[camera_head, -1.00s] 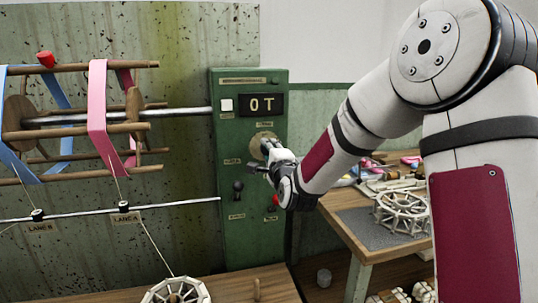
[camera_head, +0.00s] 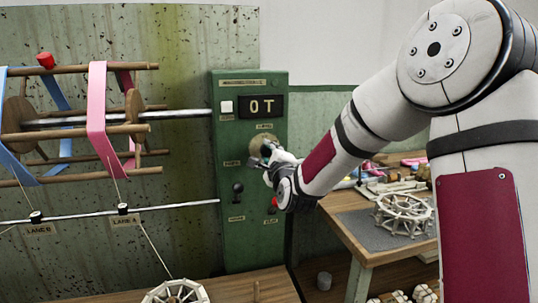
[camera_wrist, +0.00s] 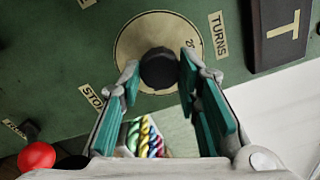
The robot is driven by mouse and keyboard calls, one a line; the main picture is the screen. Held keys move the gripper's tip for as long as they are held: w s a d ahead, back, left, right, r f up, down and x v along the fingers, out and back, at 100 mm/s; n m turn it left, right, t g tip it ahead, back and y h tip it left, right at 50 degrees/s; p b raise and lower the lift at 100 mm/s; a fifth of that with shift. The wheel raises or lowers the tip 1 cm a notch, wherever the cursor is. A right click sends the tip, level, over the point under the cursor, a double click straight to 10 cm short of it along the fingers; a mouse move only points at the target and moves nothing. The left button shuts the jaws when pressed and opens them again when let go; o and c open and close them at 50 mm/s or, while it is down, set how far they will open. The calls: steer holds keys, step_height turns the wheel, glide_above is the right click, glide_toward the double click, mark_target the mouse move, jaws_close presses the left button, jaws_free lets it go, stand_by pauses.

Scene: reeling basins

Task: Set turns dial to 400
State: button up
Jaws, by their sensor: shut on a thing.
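The turns dial is a round beige plate (camera_head: 263,141) with a black knob (camera_wrist: 158,68) on the green control panel (camera_head: 226,240). In the wrist view a "TURNS" label (camera_wrist: 219,35) is beside the plate, and a "20" mark shows partly at its edge. My gripper (camera_wrist: 160,66) has one finger on each side of the knob and is shut on it. In the head view my gripper (camera_head: 267,153) covers the knob. The display (camera_head: 263,106) above reads "0 T". The knob's pointer and most scale marks cannot be made out.
A reel (camera_head: 128,128) with pink and blue bands is at left. A bench (camera_head: 350,222) with a small wooden wheel (camera_head: 404,212) stands right, below my arm.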

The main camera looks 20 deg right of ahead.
steer(key=o, duration=1.1)
steer(key=shift+o, duration=0.2)
steer(key=s, duration=1.2)
steer(key=shift+f, duration=0.25)
steer(key=shift+a, duration=0.1)
